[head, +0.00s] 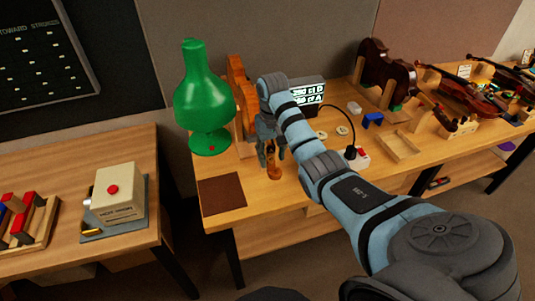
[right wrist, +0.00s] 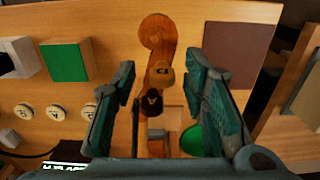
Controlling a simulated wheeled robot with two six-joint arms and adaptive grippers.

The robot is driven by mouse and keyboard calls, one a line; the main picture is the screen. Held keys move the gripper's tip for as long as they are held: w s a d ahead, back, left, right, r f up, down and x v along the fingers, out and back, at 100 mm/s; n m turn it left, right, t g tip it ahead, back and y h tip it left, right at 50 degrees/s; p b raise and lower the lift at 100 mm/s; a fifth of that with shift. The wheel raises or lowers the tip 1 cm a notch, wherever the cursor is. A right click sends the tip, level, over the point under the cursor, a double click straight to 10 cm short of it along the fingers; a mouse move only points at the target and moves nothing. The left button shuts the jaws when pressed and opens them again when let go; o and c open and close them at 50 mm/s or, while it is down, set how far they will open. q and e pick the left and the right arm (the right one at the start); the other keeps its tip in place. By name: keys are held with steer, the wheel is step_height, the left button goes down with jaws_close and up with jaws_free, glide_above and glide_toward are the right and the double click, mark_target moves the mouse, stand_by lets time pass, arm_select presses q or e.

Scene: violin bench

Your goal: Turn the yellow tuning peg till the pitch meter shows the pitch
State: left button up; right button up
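My right gripper (head: 270,150) is over the bench beside the green lamp, pointing down at the brown scroll end (head: 273,168) of an instrument. In the right wrist view the gripper (right wrist: 161,65) is open, its two fingers on either side of the scroll and neck (right wrist: 156,35). Between them are a tan peg end (right wrist: 164,76) and a dark peg end (right wrist: 150,103). The tan one may be the yellow tuning peg; I cannot tell. No finger visibly touches a peg. The pitch meter (head: 307,93) shows two lit lines, too small to read surely. My left gripper is out of view.
The green lamp (head: 205,95) stands close left of my right gripper. A brown mat (head: 222,193) lies at the bench's front left. Right of my forearm are a power strip (head: 357,157), a wooden tray (head: 401,146) and violins (head: 468,92). A side table (head: 130,255) stands left.

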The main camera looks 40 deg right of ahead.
steer(key=shift+w, duration=0.2)
jaws_close()
steer(key=n, duration=0.5)
steer(key=shift+o, duration=0.4)
jaws_free()
